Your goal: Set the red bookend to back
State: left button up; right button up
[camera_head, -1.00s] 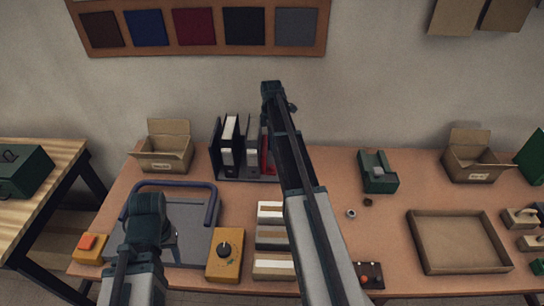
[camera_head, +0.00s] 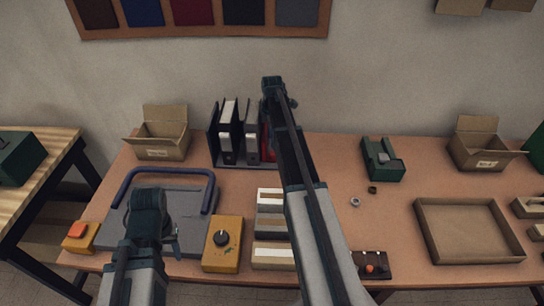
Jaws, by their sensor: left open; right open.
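The red bookend (camera_head: 268,142) stands upright at the right end of a row of binders (camera_head: 239,135) in a dark rack at the back of the table. Most of it is hidden behind my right arm. My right gripper (camera_head: 273,84) is raised in front of the wall, above and close to the bookend in the picture; it is open and its fingers are hard to make out. My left gripper (camera_head: 150,200) is over the grey plate with a blue handle at the front left.
An open cardboard box (camera_head: 163,138) stands left of the binders, another (camera_head: 481,148) at the right. A yellow knob box (camera_head: 222,244), white-labelled blocks (camera_head: 271,228), a green device (camera_head: 383,158) and a shallow tray (camera_head: 466,231) sit on the table. The centre right is fairly clear.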

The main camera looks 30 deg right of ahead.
aim_at(272, 153)
pick_arm(q)
notch_tip(272, 153, down, 7)
jog(key=b, duration=0.6)
jog(key=shift+f, duration=0.2)
pick_arm(e)
notch_tip(272, 153, down, 8)
jog(key=shift+r, duration=0.25)
jog(key=shift+c, duration=0.2)
grip_shut()
